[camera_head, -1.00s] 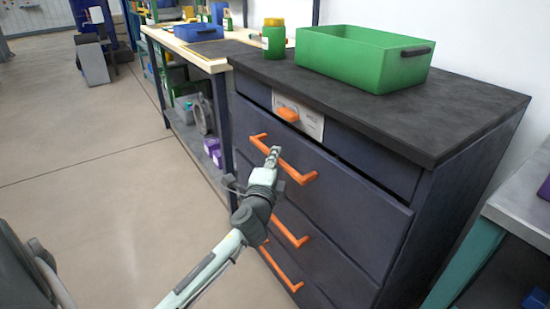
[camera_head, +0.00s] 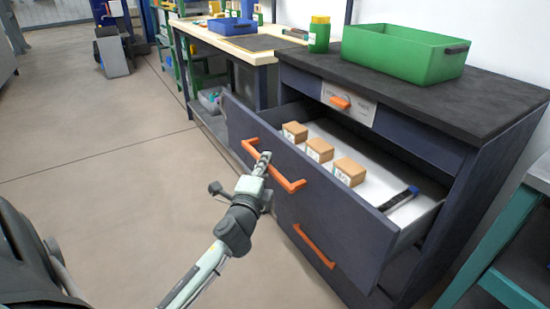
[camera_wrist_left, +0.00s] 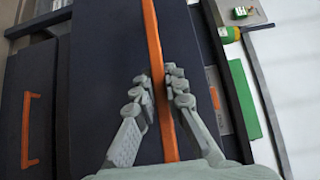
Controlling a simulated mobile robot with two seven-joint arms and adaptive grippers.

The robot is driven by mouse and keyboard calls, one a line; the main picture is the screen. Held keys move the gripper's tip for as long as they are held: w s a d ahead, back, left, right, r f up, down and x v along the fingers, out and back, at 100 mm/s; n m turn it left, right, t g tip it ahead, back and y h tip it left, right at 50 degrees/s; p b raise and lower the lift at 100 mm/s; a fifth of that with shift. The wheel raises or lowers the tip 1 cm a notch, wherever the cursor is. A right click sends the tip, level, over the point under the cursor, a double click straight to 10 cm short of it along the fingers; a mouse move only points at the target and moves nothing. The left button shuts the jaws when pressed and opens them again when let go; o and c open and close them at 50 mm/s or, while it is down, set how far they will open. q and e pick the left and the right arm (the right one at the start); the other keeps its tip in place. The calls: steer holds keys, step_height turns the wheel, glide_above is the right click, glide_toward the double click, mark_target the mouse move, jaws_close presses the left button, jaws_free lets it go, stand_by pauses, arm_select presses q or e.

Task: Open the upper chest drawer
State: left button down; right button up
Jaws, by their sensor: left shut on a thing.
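The dark chest (camera_head: 450,112) has a wide drawer (camera_head: 330,185) under its narrow top panel, and this drawer is pulled well out. Its orange handle (camera_head: 245,147) runs along its front. My left gripper (camera_head: 262,160) is at the handle. In the left wrist view, the fingers of my left gripper (camera_wrist_left: 160,85) lie on both sides of the orange handle (camera_wrist_left: 152,35) and are shut on it. My right gripper is not in view.
A green bin (camera_head: 400,55) and a green jar with a yellow lid (camera_head: 319,35) stand on the chest top. A lower drawer with an orange handle (camera_head: 313,246) is shut. A workbench (camera_head: 245,50) stands behind. The floor (camera_head: 120,210) at left is clear.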

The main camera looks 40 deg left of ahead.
arm_select(q)
steer(key=s, duration=0.1)
steer(key=s+a, duration=0.1)
steer(key=s, duration=0.2)
steer(key=shift+s+a, duration=0.15)
steer(key=shift+a, duration=0.2)
steer(key=shift+s+a, duration=0.2)
steer(key=shift+s, duration=0.3)
steer(key=shift+s+a, duration=0.2)
steer(key=shift+s, duration=0.25)
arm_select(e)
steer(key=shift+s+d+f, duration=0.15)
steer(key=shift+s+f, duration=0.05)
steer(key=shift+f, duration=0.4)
arm_select(q)
steer(key=c, duration=1.6)
jaws_free()
steer(key=shift+c, duration=0.2)
steer(key=shift+o, duration=0.4)
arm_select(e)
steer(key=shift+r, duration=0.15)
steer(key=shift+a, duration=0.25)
